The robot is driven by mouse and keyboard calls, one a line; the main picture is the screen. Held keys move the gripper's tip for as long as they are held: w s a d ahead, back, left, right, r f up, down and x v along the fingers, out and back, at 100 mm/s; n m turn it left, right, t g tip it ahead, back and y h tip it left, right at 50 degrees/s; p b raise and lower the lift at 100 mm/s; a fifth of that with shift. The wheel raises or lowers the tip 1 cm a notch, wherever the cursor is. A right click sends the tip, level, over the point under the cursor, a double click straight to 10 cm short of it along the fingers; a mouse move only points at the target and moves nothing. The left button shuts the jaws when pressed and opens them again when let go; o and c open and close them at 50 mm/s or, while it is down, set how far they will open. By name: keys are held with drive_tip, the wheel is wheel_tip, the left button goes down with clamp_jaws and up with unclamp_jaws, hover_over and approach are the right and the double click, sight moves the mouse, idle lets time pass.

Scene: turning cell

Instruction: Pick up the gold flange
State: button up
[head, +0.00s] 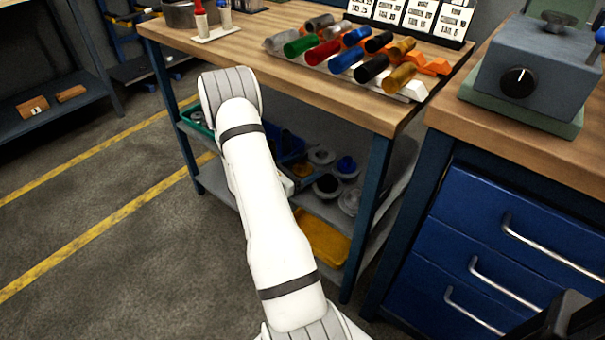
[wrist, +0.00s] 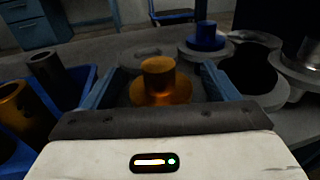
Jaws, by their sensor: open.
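The gold flange (wrist: 158,90) stands upright on the grey shelf in the middle of the wrist view, with a round base and a short hub. My gripper (wrist: 160,74) is open, with one blue finger on each side of the flange. Gaps show between the fingers and the flange, and nothing is held. My white arm hides most of the gripper there.
A blue flange (wrist: 206,38), a black flange (wrist: 250,70) and a grey metal flange (wrist: 300,75) stand close on the right. A blue bin (wrist: 84,82) with dark and gold cylinders is on the left. The wooden benchtop (head: 300,92) lies above the shelf.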

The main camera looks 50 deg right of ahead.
drive_tip(key=shift+c, duration=0.4)
drive_tip(key=c, duration=1.3)
